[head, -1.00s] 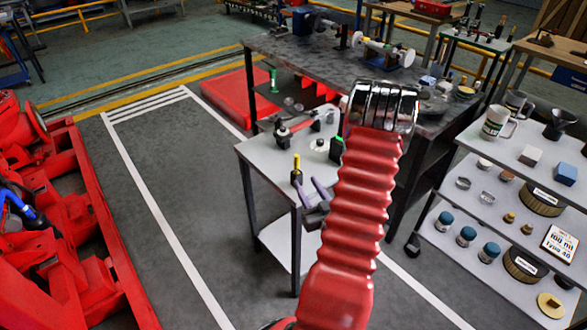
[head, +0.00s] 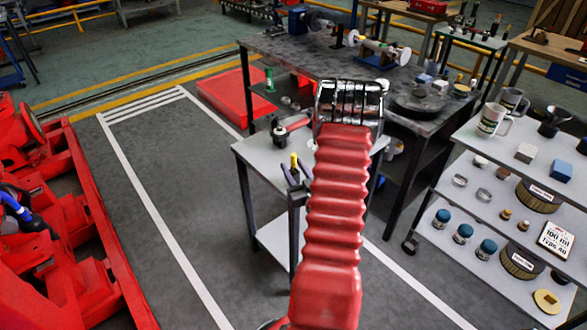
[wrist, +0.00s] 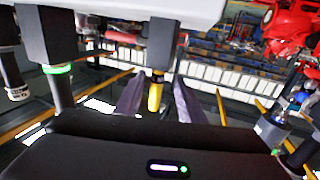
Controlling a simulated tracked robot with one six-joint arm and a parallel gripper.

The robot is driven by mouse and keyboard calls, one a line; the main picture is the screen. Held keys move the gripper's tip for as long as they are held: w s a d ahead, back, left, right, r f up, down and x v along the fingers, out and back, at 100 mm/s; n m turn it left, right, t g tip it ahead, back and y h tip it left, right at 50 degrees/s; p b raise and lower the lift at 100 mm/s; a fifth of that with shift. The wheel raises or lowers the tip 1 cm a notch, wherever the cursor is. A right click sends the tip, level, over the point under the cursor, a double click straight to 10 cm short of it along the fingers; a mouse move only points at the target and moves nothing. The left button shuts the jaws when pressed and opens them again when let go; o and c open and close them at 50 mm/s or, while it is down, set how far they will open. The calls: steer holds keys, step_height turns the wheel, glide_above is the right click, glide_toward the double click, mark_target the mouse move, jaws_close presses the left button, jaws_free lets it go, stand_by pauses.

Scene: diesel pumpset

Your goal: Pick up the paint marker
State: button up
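The paint marker looks like the slim yellow item with a dark end; it stands upright on the small grey table (head: 262,155), and its yellow part (head: 294,160) shows in the head view. In the wrist view the yellow marker (wrist: 155,95) appears between the two purple-grey fingers. My gripper (head: 297,174) is open, with its fingers to either side of the marker in the picture. In the wrist view my gripper (wrist: 162,100) shows a gap on each side of the marker. My red arm hides much of the table's right side.
A dark tool with a red part (head: 288,128) lies at the table's back. A dark item with a green ring (wrist: 57,80) is left of the marker in the wrist view. A dark workbench (head: 420,130) stands behind; a grey shelf rack (head: 460,205) is at right.

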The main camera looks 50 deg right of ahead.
steer(key=shift+w, duration=0.1)
steer(key=shift+d+x, duration=0.2)
steer(key=shift+x, duration=2.4)
steer(key=shift+r, duration=0.1)
jaws_close()
